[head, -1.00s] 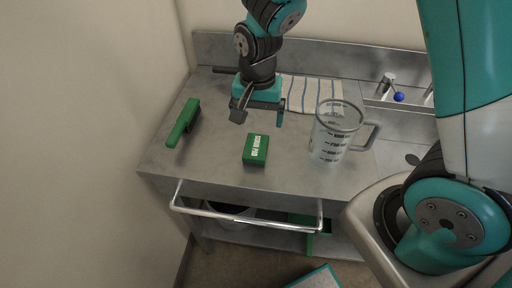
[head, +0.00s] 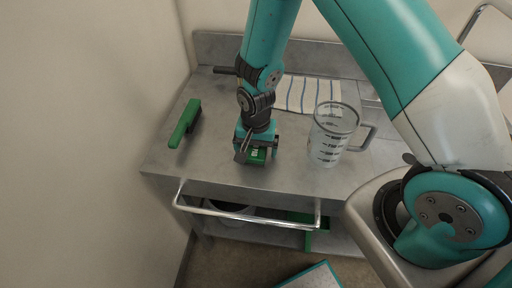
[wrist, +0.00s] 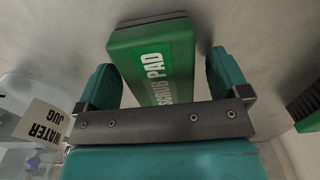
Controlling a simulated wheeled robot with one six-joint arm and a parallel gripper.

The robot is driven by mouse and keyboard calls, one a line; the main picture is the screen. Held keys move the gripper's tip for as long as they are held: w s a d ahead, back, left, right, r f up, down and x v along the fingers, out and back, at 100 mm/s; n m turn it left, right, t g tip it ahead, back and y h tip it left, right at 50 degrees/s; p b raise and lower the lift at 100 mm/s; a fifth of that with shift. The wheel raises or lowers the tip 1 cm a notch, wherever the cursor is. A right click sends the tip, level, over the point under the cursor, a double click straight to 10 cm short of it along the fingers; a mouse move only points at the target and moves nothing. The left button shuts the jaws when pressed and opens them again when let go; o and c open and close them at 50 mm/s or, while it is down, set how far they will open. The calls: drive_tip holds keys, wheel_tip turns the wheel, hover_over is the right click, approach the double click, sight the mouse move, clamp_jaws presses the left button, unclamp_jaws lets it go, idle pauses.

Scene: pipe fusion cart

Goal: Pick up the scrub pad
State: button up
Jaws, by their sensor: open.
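The green scrub pad (head: 257,156), with white lettering, lies on the grey metal cart top. In the wrist view the scrub pad (wrist: 157,62) sits between my two teal fingers, its label facing the camera. My gripper (head: 258,150) is open and low over the pad, with a finger on either side of it. In the wrist view my gripper (wrist: 165,82) shows a visible gap beside the pad on the right finger's side. The gripper hides much of the pad in the head view.
A clear measuring jug (head: 331,134) stands close on the right. A green brush (head: 185,123) lies on the left. A striped cloth (head: 307,94) lies at the back. A metal handle rail (head: 247,216) runs along the cart's front.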

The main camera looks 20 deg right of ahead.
drive_tip(key=c, duration=1.1)
drive_tip(key=shift+r, duration=0.2)
wheel_tip(320, 180, up, 20)
drive_tip(key=shift+f+b, duration=0.1)
drive_tip(key=shift+b, duration=0.85)
drive_tip(key=o, duration=0.5)
drive_tip(key=c, duration=0.3)
drive_tip(key=shift+f, duration=0.1)
drive_tip(key=shift+c, duration=0.2)
